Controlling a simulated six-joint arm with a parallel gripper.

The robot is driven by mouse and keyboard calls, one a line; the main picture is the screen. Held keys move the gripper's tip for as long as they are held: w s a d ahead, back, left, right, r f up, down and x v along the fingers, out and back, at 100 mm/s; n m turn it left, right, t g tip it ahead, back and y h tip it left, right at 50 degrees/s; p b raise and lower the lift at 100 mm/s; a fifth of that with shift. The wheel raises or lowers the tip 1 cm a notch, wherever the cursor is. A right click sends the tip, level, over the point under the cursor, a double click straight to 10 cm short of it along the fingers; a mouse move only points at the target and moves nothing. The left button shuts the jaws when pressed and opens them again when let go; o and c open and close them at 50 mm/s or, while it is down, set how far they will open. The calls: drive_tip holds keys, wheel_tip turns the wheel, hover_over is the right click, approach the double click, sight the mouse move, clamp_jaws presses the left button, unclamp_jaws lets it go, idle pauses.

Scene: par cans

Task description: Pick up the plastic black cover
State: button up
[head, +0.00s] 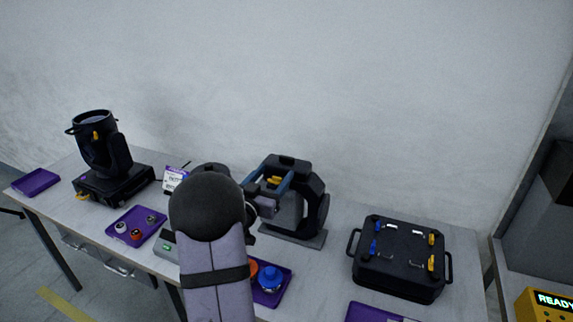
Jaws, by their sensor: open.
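A black fixture in a curved yoke (318,200) stands on a grey base at mid-table. A dark cover-like piece (288,162) forms its top, with a yellow latch below it. My gripper (275,178) is at the fixture's left side; its two blue fingers appear apart, one on each side of the yellow latch. I cannot tell whether they touch the piece. My arm hides part of the table and the fixture's lower left. A flat black plastic case (395,275) with side handles and blue and yellow clips lies at the right; I cannot tell which piece is the named cover.
Another black fixture (118,165) stands at the left. Purple trays lie at the far left (35,182), beside it (138,225), and at the front (372,313). A tray with orange and blue knobs (270,280) is partly behind my arm. A wall rises behind the table.

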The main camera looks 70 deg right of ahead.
sight(286, 159)
drive_tip(key=shift+d+p, duration=0.45)
drive_tip(key=shift+d, duration=1.6)
drive_tip(key=shift+d+p, duration=0.95)
drive_tip(key=shift+d, duration=2)
drive_tip(key=c, duration=1.2)
